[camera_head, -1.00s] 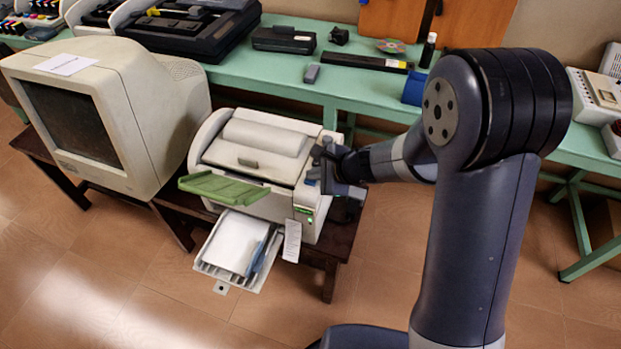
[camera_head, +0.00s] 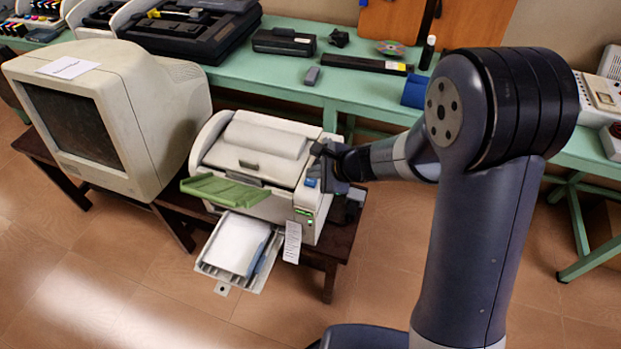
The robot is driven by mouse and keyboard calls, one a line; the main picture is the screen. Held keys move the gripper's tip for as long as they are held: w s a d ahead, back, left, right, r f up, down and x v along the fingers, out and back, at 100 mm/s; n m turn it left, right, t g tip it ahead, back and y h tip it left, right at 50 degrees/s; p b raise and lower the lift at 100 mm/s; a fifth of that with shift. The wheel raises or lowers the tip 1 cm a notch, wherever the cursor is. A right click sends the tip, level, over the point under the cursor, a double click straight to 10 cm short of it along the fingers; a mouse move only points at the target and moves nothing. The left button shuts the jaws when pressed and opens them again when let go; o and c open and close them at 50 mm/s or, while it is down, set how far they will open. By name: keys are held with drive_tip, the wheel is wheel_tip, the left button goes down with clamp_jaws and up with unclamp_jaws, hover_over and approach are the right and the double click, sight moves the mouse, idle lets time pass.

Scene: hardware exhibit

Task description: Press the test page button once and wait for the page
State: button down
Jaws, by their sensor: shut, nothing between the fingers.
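A white printer (camera_head: 262,165) stands on a low dark wooden table. Its green output tray (camera_head: 226,191) sticks out at the front and looks empty. Below it, an open paper tray (camera_head: 236,246) holds white paper. A small panel with a green light (camera_head: 305,212) is on the printer's front right corner. My gripper (camera_head: 313,178) is shut and empty at the printer's right front corner, just above that panel. A small blue patch shows by the fingertips. The test page button cannot be made out clearly; I cannot tell whether the fingers touch it.
A bulky beige monitor (camera_head: 112,118) stands close to the printer's left. A paper tag (camera_head: 292,242) hangs at the printer's front right. Behind is a green bench (camera_head: 352,83) with several printer parts. The tiled floor in front is free.

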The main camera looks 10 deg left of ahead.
sight(315, 183)
wheel_tip(315, 183, up, 5)
drive_tip(key=p, duration=0.4)
drive_tip(key=shift+f, duration=0.1)
idle(0.8)
wheel_tip(315, 183, down, 2)
drive_tip(key=shift+f+b, duration=0.25)
drive_tip(key=shift+b, duration=0.9)
drive_tip(key=shift+r+p, duration=0.55)
drive_tip(key=shift+p, duration=0.3)
drive_tip(key=shift+r+p, duration=0.2)
drive_tip(key=shift+p, duration=0.75)
wheel_tip(315, 183, up, 5)
drive_tip(key=p, duration=0.3)
drive_tip(key=shift+p, duration=0.3)
